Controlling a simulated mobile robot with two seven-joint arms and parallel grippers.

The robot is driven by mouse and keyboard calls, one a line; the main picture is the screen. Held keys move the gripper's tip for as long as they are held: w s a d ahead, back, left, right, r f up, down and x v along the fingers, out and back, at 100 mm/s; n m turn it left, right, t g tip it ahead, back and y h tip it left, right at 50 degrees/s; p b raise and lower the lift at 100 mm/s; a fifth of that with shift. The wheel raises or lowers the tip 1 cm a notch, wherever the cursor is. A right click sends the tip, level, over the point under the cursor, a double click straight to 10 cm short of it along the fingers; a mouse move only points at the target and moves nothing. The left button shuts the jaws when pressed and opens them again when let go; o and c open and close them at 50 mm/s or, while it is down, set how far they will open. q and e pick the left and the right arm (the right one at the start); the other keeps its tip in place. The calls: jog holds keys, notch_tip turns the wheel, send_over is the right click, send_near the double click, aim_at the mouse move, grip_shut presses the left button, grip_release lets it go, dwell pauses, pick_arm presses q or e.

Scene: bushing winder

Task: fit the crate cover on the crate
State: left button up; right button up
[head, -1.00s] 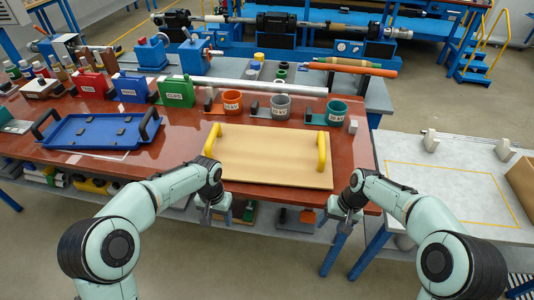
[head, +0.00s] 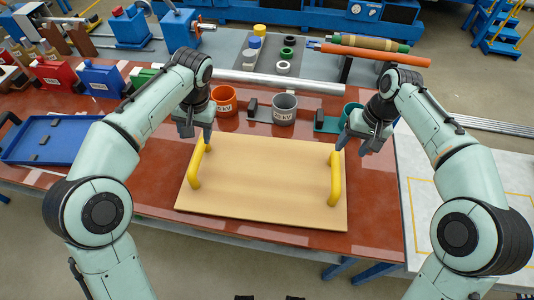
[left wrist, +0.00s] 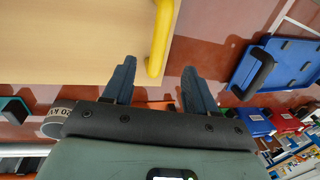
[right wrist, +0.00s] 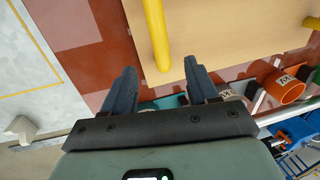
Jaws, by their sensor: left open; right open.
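The crate cover (head: 262,185) is a flat tan board with two yellow handles. It lies on the red-brown table in the head view. My left gripper (head: 208,140) is open and empty above the far end of the left yellow handle (head: 199,168); this handle also shows near the fingertips in the left wrist view (left wrist: 160,40). My right gripper (head: 350,148) is open and empty by the far end of the right yellow handle (head: 336,178), which lies between and ahead of the fingers in the right wrist view (right wrist: 157,35). I cannot make out the crate.
Orange (head: 223,100), grey (head: 284,108) and teal (head: 351,113) cups stand behind the cover. A blue tray (head: 45,140) lies at the left. A pale table (head: 425,190) with yellow lines adjoins at the right. Red, blue and green bins stand at the back left.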

aim_at(196, 158)
pick_arm(q)
jog(key=a+f, duration=0.1)
jog(key=f, duration=0.7)
jog(key=a+f, duration=0.1)
jog(key=f, duration=0.4)
jog(key=shift+s+a, duration=0.2)
jog(key=shift+a, duration=0.15)
pick_arm(e)
jog(key=a+f, duration=0.1)
jog(key=f, duration=0.7)
jog(key=a+f, duration=0.1)
jog(key=f, duration=0.4)
jog(key=shift+s+a, duration=0.2)
jog(key=shift+a, duration=0.15)
pick_arm(q)
grip_shut()
pick_arm(e)
grip_shut()
pick_arm(q)
jog(key=shift+r, duration=0.1)
pick_arm(e)
jog(key=shift+r, duration=0.1)
